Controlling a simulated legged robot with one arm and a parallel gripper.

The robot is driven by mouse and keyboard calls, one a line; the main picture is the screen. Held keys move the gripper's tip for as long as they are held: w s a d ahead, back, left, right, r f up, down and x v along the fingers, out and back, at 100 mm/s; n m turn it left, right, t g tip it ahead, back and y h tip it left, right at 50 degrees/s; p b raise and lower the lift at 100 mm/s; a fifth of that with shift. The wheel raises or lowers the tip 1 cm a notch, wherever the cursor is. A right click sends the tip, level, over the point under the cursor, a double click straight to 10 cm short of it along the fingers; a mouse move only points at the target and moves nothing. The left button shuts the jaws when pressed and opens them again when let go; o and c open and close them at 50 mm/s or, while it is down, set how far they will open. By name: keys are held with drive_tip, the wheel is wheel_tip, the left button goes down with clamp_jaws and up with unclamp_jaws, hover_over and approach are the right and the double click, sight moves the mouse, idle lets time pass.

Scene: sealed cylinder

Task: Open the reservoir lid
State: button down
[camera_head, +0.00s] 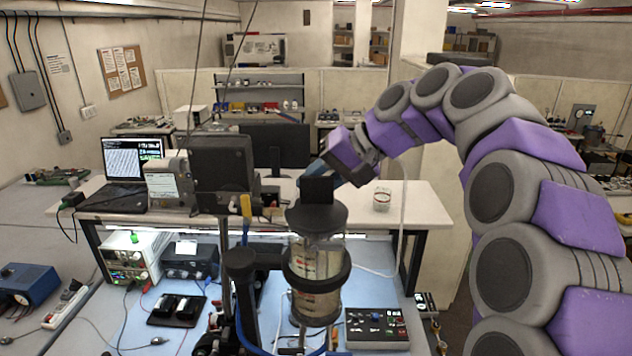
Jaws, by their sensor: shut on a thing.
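The reservoir (318,268) is a clear upright cylinder with a dark band around its middle, held beside a dark stand. Its black lid (316,216) sits on top, with a square black block (317,189) rising from it as a handle. My gripper (322,176) comes in from the upper right, tilted down to the left, with its tip at the top of this handle. It is shut on the handle. The fingertips are small and partly merge with the dark block. The lid appears level on the cylinder's rim.
A dark post and clamp (240,262) stand close left of the cylinder. A button panel (376,328) lies to its lower right. A glass jar (381,199) stands on the white shelf behind.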

drive_tip(key=c, duration=0.9)
unclamp_jaws()
drive_tip(key=shift+c, duration=0.2)
drive_tip(key=shift+o, duration=0.3)
drive_tip(key=shift+f, duration=0.2)
drive_tip(key=shift+s, duration=0.1)
